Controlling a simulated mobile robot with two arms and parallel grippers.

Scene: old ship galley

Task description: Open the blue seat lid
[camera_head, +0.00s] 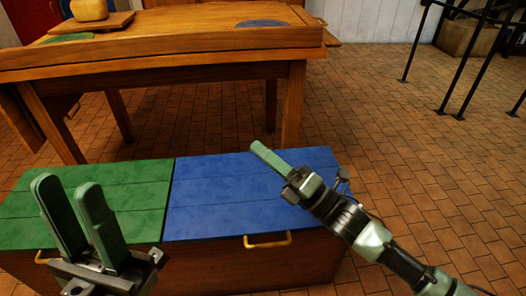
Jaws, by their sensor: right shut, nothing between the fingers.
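The blue seat lid (215,205) lies flat and closed on the right half of a wooden chest seat. A yellow handle (267,241) sits at its front edge. The green seat lid (135,180) lies flat on the left half. My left gripper (68,195) is open and empty, in front of the green lid in the picture. My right gripper (258,148) is shut and empty. It appears over the back right part of the blue lid and hides some of it. I cannot tell whether it touches the lid.
A wooden table (170,45) stands behind the seat, with a blue mat (262,23), a green mat (68,38) and a yellow loaf-like object (89,9) on a board. Black railings (413,45) stand at the upper right. The tiled floor (400,140) right of the seat is clear.

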